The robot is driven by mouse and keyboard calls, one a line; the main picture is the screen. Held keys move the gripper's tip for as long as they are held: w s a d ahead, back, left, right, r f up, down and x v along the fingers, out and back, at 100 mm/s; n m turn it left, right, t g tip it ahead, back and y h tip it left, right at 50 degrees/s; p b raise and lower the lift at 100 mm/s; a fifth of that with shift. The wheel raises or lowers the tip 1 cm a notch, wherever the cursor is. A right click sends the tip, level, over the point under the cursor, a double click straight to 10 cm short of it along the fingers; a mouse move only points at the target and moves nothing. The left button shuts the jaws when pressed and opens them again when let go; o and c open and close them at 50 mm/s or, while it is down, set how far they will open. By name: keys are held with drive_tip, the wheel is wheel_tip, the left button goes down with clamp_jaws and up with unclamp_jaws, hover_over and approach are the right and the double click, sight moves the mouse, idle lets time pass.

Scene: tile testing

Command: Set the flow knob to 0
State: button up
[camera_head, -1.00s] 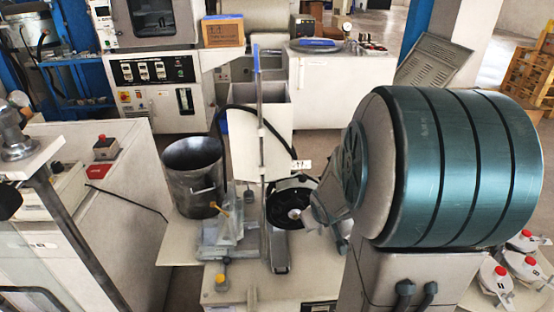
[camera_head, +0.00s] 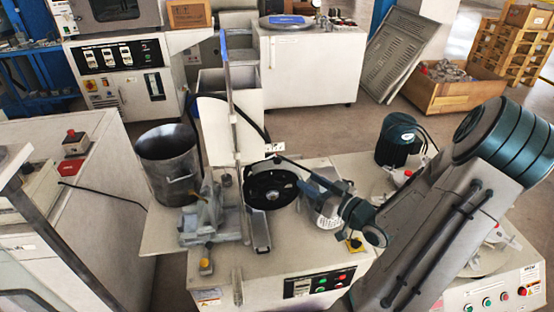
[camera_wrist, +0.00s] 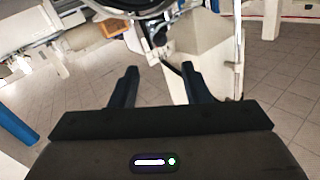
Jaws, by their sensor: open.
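My gripper (camera_wrist: 158,75) is open in the wrist view, its two dark fingers apart with nothing between them. In the head view I cannot make out its fingers. A bench machine (camera_head: 285,262) has a black wheel (camera_head: 270,190), a small front panel (camera_head: 318,284) with a green and a red button, and an upright post. I cannot tell which, if either, is the flow knob, and no scale or setting can be read.
A metal bucket (camera_head: 168,160) stands left of the post. A white cabinet (camera_head: 310,72) stands behind. At the right are a dark green motor (camera_head: 398,140) and another machine's button panel (camera_head: 500,300). A wooden crate (camera_head: 450,94) sits on open floor at the back right.

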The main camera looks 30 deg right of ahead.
sight(277, 160)
drive_tip(key=b+x, duration=0.2)
drive_tip(key=x, duration=1.1)
drive_tip(key=shift+w+a, duration=0.1)
drive_tip(key=shift+w, duration=0.2)
